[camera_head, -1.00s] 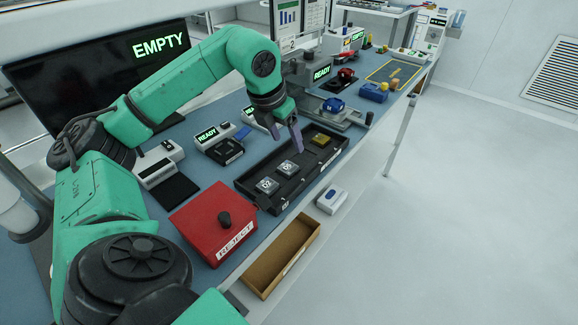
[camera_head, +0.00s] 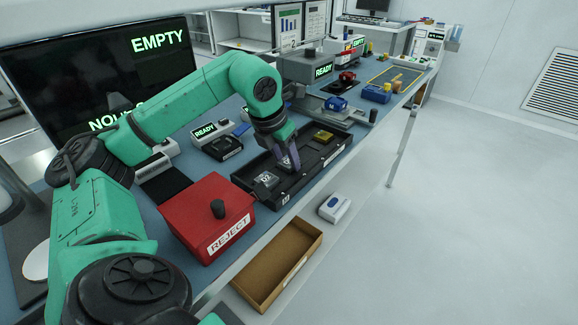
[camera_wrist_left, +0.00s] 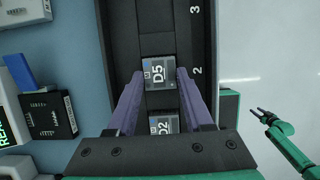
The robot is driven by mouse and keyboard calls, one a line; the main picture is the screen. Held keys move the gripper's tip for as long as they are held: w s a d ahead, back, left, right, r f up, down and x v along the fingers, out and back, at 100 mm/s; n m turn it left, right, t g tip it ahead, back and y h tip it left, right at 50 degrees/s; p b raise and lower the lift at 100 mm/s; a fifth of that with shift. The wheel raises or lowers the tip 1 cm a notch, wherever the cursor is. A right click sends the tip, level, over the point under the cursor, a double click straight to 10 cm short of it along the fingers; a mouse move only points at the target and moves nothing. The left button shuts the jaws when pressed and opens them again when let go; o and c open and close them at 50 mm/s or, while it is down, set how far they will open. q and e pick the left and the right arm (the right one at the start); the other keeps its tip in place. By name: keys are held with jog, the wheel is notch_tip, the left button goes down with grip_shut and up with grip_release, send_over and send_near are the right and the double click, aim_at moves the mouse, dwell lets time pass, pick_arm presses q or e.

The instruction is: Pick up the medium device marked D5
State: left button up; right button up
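The device marked D5 (camera_wrist_left: 159,74) is a small grey square with a dark label, lying in the black tray (camera_wrist_left: 198,22). In the left wrist view it sits between the fingertips of my left gripper (camera_wrist_left: 158,82), which is open with gaps on both sides. In the head view my left gripper (camera_head: 289,160) is down at the tray and mostly hides D5. A similar device marked D2 (camera_wrist_left: 163,124) lies nearer the wrist; it also shows in the head view (camera_head: 266,179). My right gripper (camera_wrist_left: 264,115) appears open and empty, away from the tray.
A gold device (camera_head: 323,136) lies at the tray's far end. A red REJECT box (camera_head: 208,215) stands to the left of the tray, near a cardboard box (camera_head: 275,265). A black socket unit (camera_head: 222,147) sits behind the tray. The floor at right is clear.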

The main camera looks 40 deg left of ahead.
aim_at(286, 164)
pick_arm(q)
jog(key=c, duration=0.5)
jog(key=shift+r+p, duration=2.4)
jog(key=shift+r, duration=0.1)
